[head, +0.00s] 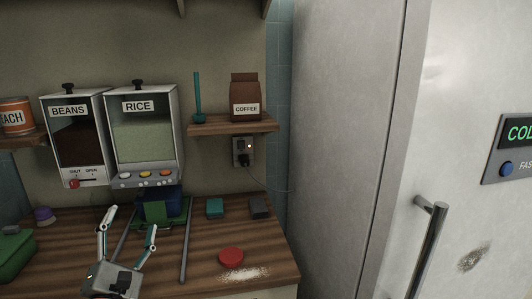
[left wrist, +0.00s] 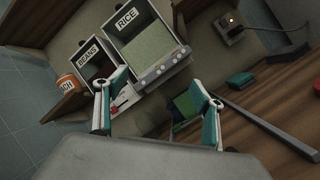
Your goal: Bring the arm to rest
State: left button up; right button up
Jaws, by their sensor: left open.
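My left gripper (head: 127,222) is in the head view at the lower left, above the wooden counter. Its two fingers are spread wide with nothing between them. In the left wrist view its fingers (left wrist: 160,118) are also apart and empty. A blue and green box-like object (head: 163,207) stands on the counter beyond the fingers, under the rice dispenser (head: 146,143). It shows partly behind the right finger in the left wrist view (left wrist: 186,107). My right gripper is in neither view.
The beans dispenser (head: 78,145) hangs left of the rice. A shelf (head: 232,126) holds a coffee bag (head: 245,98). On the counter are a red disc (head: 231,257), spilled white powder (head: 245,274), a teal block (head: 215,208) and a grey bar (head: 187,240). A large metal door (head: 450,100) stands right.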

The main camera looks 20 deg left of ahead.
pick_arm(q)
jog(key=w+d+f+m+h, duration=0.1)
jog(key=d+f+m+h, duration=0.2)
jog(key=d+m+h, duration=1.05)
jog(key=s+d+f+m+g, duration=0.2)
jog(key=d+f+m+g, duration=0.2)
jog(key=d+f+m, duration=0.8)
jog(key=s+a+f+m+g+y, duration=0.3)
jog(key=s+f+m+g, duration=0.25)
jog(key=f+m, duration=0.3)
jog(key=s+a+f+m+g+y, duration=0.4)
jog(key=s+a+y, duration=0.2)
jog(key=s+a, duration=0.15)
jog(key=w+d+f+n+t+h, duration=0.1)
jog(key=d+f+n+t+h, duration=0.2)
jog(key=d+f+h, duration=0.4)
jog(key=d+f, duration=0.6)
jog(key=d, duration=0.2)
jog(key=shift+w+f+t, duration=0.35)
